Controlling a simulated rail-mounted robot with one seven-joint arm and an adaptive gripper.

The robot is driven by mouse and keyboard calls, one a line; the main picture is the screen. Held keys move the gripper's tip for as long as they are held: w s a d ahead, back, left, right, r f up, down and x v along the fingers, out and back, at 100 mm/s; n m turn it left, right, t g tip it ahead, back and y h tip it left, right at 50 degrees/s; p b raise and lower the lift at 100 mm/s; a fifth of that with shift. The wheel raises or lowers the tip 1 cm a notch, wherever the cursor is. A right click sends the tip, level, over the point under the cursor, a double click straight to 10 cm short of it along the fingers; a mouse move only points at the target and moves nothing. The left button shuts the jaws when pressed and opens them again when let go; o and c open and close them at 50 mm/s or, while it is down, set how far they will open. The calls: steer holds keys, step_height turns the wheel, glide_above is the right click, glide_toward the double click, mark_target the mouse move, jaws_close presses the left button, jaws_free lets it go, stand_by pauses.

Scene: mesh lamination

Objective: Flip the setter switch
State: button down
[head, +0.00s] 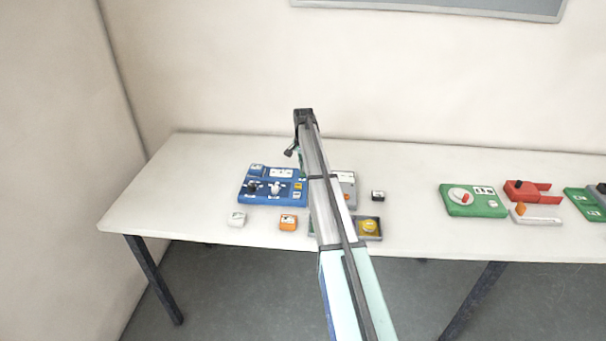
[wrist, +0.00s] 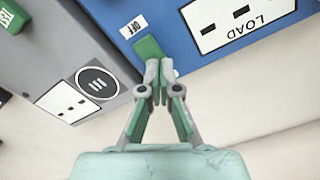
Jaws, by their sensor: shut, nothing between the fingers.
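The wrist view shows a blue panel (wrist: 185,42) with a "LOAD" label and a small "OFF" label (wrist: 134,27). A green switch-like piece (wrist: 148,47) is at the panel's edge beside "OFF"; I cannot tell for sure that it is the setter switch. My gripper (wrist: 159,70) is shut and empty. Its fingertips are right at this green piece; whether they touch it is unclear. In the head view the blue panel (head: 262,198) lies on the table, and my arm hides its right side and most of the gripper.
A grey device (wrist: 72,60) sits left of the blue panel in the wrist view. In the head view, a white block (head: 237,219), an orange block (head: 288,222) and a small dark block (head: 378,196) lie nearby. Green (head: 470,207) and red (head: 522,190) devices stand right on the table (head: 410,230).

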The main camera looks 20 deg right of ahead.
steer(key=shift+f, duration=0.15)
steer(key=shift+r+p, duration=1.4)
steer(key=shift+r, duration=2.1)
